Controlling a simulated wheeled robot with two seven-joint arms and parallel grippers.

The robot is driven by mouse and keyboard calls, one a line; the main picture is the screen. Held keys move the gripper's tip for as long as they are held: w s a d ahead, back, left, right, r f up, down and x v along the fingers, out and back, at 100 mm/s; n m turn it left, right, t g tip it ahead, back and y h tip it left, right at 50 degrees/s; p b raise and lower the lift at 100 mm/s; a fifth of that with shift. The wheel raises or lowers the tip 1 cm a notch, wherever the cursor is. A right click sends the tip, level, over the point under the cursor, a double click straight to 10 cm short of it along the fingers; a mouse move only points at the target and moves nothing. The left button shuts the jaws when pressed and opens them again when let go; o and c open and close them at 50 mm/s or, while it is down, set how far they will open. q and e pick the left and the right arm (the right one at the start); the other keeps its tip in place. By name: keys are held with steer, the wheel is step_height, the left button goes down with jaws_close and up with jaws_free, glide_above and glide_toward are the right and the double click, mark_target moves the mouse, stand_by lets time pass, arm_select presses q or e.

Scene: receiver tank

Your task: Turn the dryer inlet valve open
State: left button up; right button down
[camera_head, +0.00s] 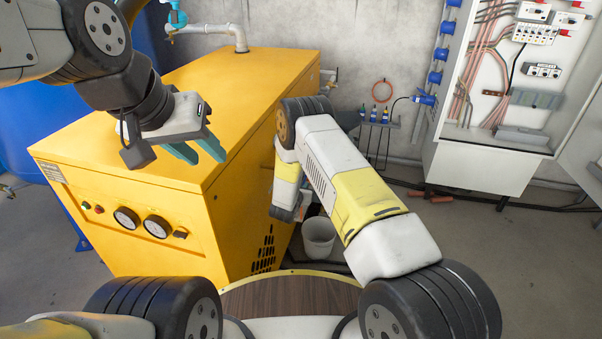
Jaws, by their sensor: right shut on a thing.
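The yellow dryer (190,120) stands at the left centre, with gauges on its front. A pale pipe (215,28) comes down onto its top at the back. A valve with a blue handle (177,19) sits on the pipework at the top left; I cannot tell whether it is the inlet valve or how far it is turned. My left gripper (200,154) is over the dryer top, teal fingers apart and empty, nearer than the blue handle and clear of it. My right arm folds down beside the dryer's right side; its gripper is hidden.
A white bucket (319,238) stands on the floor right of the dryer. An open electrical cabinet (487,167) is at the right, with cables along the wall base. A blue tank (22,125) is at the far left. Floor at the lower right is clear.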

stand_by(0.7)
steer(key=shift+w+f+t+h, duration=0.3)
steer(key=shift+f+t, duration=0.4)
steer(key=shift+t, duration=0.3)
steer(key=shift+w+d+f+t+h, duration=0.2)
steer(key=shift+w+t, duration=0.1)
steer(key=shift+t, duration=0.25)
steer(key=shift+w+d+f+t+h, duration=0.1)
steer(key=shift+w+t+h, duration=0.15)
steer(key=shift+t, duration=0.3)
steer(key=c, duration=1.6)
jaws_free()
steer(key=shift+o, duration=0.2)
steer(key=v, duration=0.7)
steer(key=shift+s, duration=0.4)
